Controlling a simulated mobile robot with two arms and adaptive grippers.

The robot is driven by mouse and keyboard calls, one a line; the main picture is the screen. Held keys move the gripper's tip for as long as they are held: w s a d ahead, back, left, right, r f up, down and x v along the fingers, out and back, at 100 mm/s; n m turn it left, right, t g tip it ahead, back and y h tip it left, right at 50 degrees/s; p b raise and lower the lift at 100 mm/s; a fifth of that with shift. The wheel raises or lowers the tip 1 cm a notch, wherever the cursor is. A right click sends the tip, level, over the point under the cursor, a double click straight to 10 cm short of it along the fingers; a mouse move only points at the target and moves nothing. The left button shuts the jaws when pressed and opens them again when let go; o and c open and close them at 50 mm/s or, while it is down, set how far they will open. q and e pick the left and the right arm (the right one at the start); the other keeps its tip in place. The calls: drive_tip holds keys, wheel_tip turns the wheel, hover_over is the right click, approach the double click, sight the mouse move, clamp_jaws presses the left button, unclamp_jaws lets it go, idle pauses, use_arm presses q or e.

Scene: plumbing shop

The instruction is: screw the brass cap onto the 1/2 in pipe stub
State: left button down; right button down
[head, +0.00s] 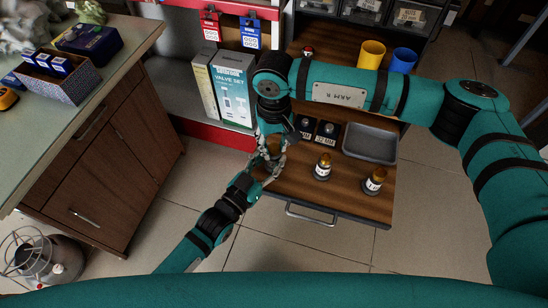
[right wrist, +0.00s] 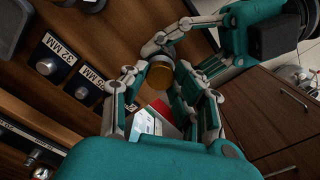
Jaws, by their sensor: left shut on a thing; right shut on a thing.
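A round brass cap (right wrist: 160,74) shows between the fingertips of my right gripper (right wrist: 158,88) in the right wrist view. My right gripper is shut on it. My left gripper (right wrist: 168,45) comes in from the upper right there, its fingers close against the same spot. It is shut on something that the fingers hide. In the head view my left gripper (head: 260,172) meets my right gripper (head: 270,152) at the left edge of the wooden drawer surface (head: 300,194). The 1/2 in pipe stub cannot be made out, and neither can its contact with the cap.
Two brass-topped pieces with white labels (head: 323,166) (head: 374,180) stand right of the grippers. Behind are black blocks marked in MM (head: 327,132) and a grey tray (head: 369,143). Valve set boxes (head: 231,90) stand left. Yellow (head: 371,54) and blue (head: 403,60) cups stand farther back.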

drive_tip(key=m, duration=0.9)
drive_tip(key=shift+m, duration=0.4)
drive_tip(key=c, duration=1)
unclamp_jaws()
drive_tip(key=shift+r, duration=0.1)
drive_tip(key=shift+r, duration=2.15)
drive_tip(key=shift+c, duration=0.6)
